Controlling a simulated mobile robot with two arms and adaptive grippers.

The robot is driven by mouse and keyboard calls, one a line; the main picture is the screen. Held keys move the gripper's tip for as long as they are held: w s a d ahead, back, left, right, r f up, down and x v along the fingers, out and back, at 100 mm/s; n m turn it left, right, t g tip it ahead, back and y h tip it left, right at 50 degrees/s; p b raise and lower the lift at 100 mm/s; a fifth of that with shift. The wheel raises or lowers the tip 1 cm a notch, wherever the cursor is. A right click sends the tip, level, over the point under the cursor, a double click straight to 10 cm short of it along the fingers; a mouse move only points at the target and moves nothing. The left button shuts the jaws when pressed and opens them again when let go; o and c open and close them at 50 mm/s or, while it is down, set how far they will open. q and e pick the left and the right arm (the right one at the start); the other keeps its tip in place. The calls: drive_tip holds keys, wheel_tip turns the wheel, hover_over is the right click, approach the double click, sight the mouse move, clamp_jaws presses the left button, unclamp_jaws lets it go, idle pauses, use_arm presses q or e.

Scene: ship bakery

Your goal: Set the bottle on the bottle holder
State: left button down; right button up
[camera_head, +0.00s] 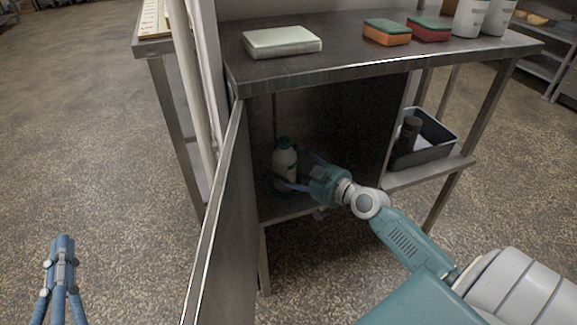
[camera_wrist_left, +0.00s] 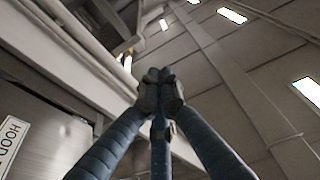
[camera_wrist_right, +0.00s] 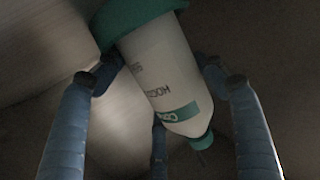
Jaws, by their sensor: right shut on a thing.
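A white bottle (camera_head: 285,162) with a dark green top stands inside the open dark cabinet under the steel table. My right gripper (camera_head: 296,174) reaches in from the right and is shut on the bottle. In the right wrist view the bottle (camera_wrist_right: 165,75) lies between the fingers, with a small green cap (camera_wrist_right: 202,140) at one end and a wide green part (camera_wrist_right: 130,18) at the other. I cannot tell whether that part is its base or a holder. I cannot clearly make out a bottle holder. My left gripper (camera_head: 64,240) is shut and empty, far left of the cabinet.
The open cabinet door (camera_head: 218,225) stands left of my right arm. A grey bin (camera_head: 432,140) with a dark bottle sits on the right shelf. On the steel tabletop (camera_head: 350,62) are a pale box (camera_head: 281,42), two sponges (camera_head: 387,32) and white containers (camera_head: 469,18).

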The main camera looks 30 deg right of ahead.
use_arm(q)
drive_tip(key=shift+s+d+r+t, duration=0.15)
drive_tip(key=shift+r+t, duration=0.15)
drive_tip(key=shift+r, duration=0.45)
